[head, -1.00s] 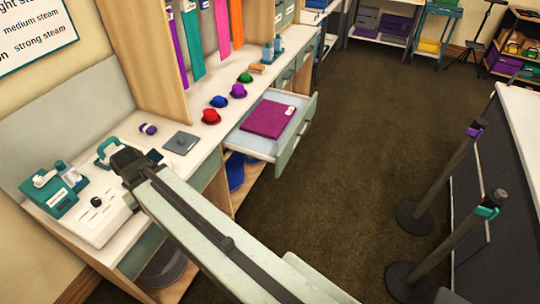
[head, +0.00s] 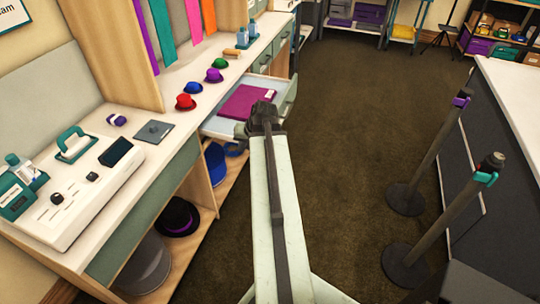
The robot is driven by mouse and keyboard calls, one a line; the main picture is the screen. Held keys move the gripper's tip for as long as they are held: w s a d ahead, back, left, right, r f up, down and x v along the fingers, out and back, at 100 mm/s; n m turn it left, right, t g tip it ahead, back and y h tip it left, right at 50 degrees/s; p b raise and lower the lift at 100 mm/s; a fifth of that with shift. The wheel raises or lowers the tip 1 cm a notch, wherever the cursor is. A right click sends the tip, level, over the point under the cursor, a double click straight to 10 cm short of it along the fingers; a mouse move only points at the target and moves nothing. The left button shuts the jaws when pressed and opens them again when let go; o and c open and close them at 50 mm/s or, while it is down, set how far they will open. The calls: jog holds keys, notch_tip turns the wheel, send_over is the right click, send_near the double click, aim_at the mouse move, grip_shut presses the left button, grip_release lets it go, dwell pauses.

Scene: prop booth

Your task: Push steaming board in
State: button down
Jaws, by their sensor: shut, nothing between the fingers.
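A pulled-out, drawer-like board (head: 289,98) with a pale top and a grey-green front sticks out from under the long counter. I take it to be the steaming board. A folded purple cloth (head: 243,102) with a small white tag lies on it. My gripper (head: 264,112) is shut and empty, at the end of my raised arm. In the picture it overlaps the board's near front corner and hides it. I cannot tell whether it touches the board.
Small coloured hats, including a red one (head: 185,102), line the counter. A white steam station (head: 70,205) with a teal iron (head: 74,145) stands at left. Shelves below hold hats. Two posts (head: 407,195) stand on the right; the brown floor (head: 345,120) between is open.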

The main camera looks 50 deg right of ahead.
jog(key=s+d+f+m+t+h+b, duration=0.1)
jog(key=s+d+f+m+h+b, duration=0.15)
jog(key=s+d, duration=1)
jog(key=w+d+f+b, duration=0.2)
jog(key=w+f+b, duration=0.5)
jog(key=w, duration=0.4)
jog(key=shift+f+m+b, duration=0.15)
jog(key=shift+m+b, duration=0.15)
jog(key=shift+m, duration=0.15)
